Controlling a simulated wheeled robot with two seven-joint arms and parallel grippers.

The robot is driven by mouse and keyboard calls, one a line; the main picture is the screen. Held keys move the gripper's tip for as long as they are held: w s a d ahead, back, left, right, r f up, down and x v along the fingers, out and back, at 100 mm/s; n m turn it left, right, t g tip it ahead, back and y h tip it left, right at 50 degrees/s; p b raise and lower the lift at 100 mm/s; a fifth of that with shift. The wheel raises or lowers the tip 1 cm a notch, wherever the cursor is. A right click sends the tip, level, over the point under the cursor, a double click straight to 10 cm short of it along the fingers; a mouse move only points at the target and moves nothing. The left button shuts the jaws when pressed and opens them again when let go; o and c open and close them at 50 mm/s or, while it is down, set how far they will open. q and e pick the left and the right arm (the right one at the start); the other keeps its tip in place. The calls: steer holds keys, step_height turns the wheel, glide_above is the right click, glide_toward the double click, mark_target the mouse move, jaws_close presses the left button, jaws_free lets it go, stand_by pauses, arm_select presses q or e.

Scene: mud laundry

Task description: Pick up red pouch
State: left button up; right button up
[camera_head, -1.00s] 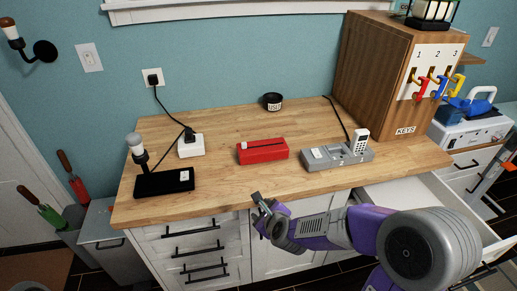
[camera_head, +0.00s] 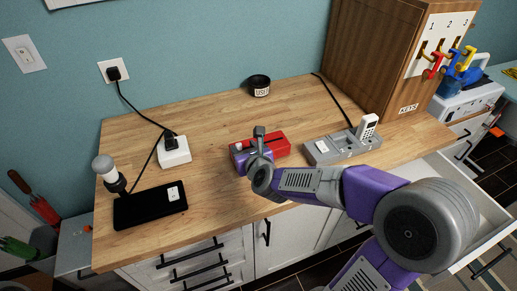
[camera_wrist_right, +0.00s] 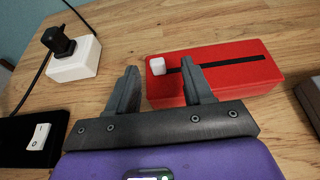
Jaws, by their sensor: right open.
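The red pouch (camera_head: 275,145) is a box-like red case with a black line along its top and a white tab at one end. It lies on the wooden counter, partly hidden by my right gripper (camera_head: 253,145) in the head view. In the right wrist view the pouch (camera_wrist_right: 225,80) is ahead and to the right. My right gripper (camera_wrist_right: 158,85) is open, with nothing between its fingers. Its right finger overlaps the pouch's near left part; I cannot tell whether they touch. My left gripper is not in view.
A grey phone base (camera_head: 340,149) stands to the right of the pouch. A white plug box (camera_head: 174,153) and a black lamp base (camera_head: 150,207) are to the left. A black cup (camera_head: 260,87) is behind. An open drawer (camera_head: 470,212) sticks out at the right.

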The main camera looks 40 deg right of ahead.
mark_target(239, 144)
steer(key=x, duration=0.5)
steer(key=shift+a, duration=0.2)
jaws_close()
